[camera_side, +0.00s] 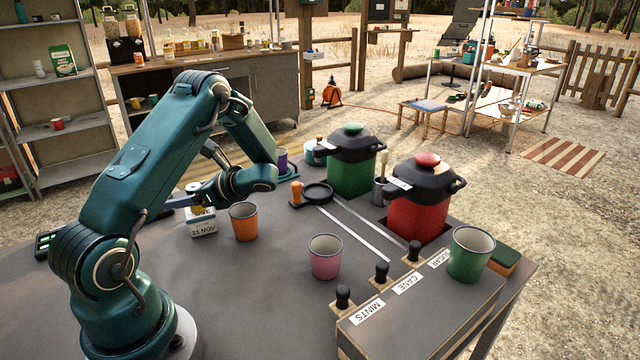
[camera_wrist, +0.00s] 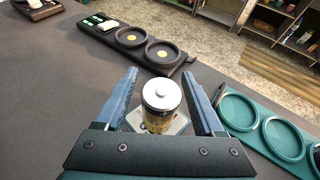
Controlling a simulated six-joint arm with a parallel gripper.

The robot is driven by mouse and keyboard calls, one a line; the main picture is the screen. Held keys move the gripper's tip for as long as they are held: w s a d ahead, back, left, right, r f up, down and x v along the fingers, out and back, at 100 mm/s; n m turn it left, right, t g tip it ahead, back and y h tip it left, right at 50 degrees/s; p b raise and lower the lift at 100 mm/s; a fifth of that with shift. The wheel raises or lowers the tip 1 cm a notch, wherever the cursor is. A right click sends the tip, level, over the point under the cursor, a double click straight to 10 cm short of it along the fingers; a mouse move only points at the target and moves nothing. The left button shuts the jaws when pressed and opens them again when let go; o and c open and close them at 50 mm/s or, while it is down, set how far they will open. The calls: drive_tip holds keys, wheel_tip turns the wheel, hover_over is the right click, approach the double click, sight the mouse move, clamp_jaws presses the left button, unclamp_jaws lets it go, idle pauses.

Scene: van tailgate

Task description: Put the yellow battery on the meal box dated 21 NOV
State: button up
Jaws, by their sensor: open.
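The yellow battery (camera_wrist: 161,106), a short cylinder with a silver top, stands upright between my jaws in the wrist view. In the side view its yellow side (camera_side: 198,211) shows just under my gripper (camera_side: 192,200). It appears to rest on the pale meal box (camera_side: 203,230), whose front reads 21 NOV. The box's top edge (camera_wrist: 181,125) shows below the battery in the wrist view. My gripper (camera_wrist: 160,76) is open, one finger on each side of the battery, with gaps visible between. The battery's lower part is partly hidden by my gripper.
An orange cup (camera_side: 243,222) stands close right of the box. A pink cup (camera_side: 325,258), a green pot (camera_side: 350,172) and a red pot (camera_side: 418,218) are farther right. A dark tray (camera_wrist: 128,40) and a teal tray (camera_wrist: 237,108) flank the wrist view. Grey table lies left.

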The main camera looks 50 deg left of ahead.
drive_tip(key=shift+w+r, duration=0.1)
drive_tip(key=shift+r, duration=0.1)
drive_tip(key=v, duration=1.2)
drive_tip(key=shift+s+d+r+t, duration=0.15)
drive_tip(key=shift+s+d+t, duration=0.05)
drive_tip(key=shift+d+t, duration=0.15)
drive_tip(key=s+d+r+n+t+h, duration=0.2)
drive_tip(key=d+n+t+h, duration=0.1)
drive_tip(key=d, duration=0.4)
drive_tip(key=s+d+r+n+t+h, duration=0.1)
drive_tip(key=d+n+t+h, duration=0.3)
drive_tip(key=d, duration=0.4)
drive_tip(key=s+d+r+n+t+h, duration=0.2)
drive_tip(key=d+n+t+h, duration=0.2)
drive_tip(key=d, duration=0.3)
drive_tip(key=shift+s+d+r+t, duration=0.25)
drive_tip(key=shift+s+r+t, duration=0.05)
drive_tip(key=shift+t, duration=0.45)
